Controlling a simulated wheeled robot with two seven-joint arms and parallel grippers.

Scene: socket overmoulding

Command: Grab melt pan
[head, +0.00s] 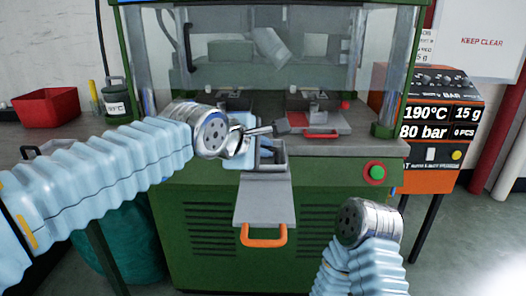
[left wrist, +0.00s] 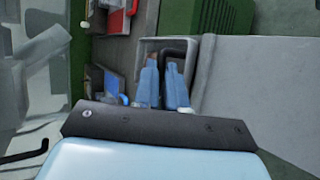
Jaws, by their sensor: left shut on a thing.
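The melt pan, a small open grey metal box, stands at the front edge of the green machine in the head view (head: 264,164). It also shows in the left wrist view (left wrist: 208,72), with a black bar handle at its top. My left gripper (head: 247,150) reaches over the pan from the left. In the left wrist view its blue fingers (left wrist: 162,88) are shut at the black handle. Its wrist covers part of the pan's left side. My right wrist is low at the right in the head view, and its fingers do not show.
A grey pull-out plate (head: 264,203) with an orange handle (head: 263,236) juts out below the pan. A red-handled mould plate (head: 318,122) lies on the machine bed behind. A green button (head: 377,172) is at right. A red bin (head: 46,107) stands at left.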

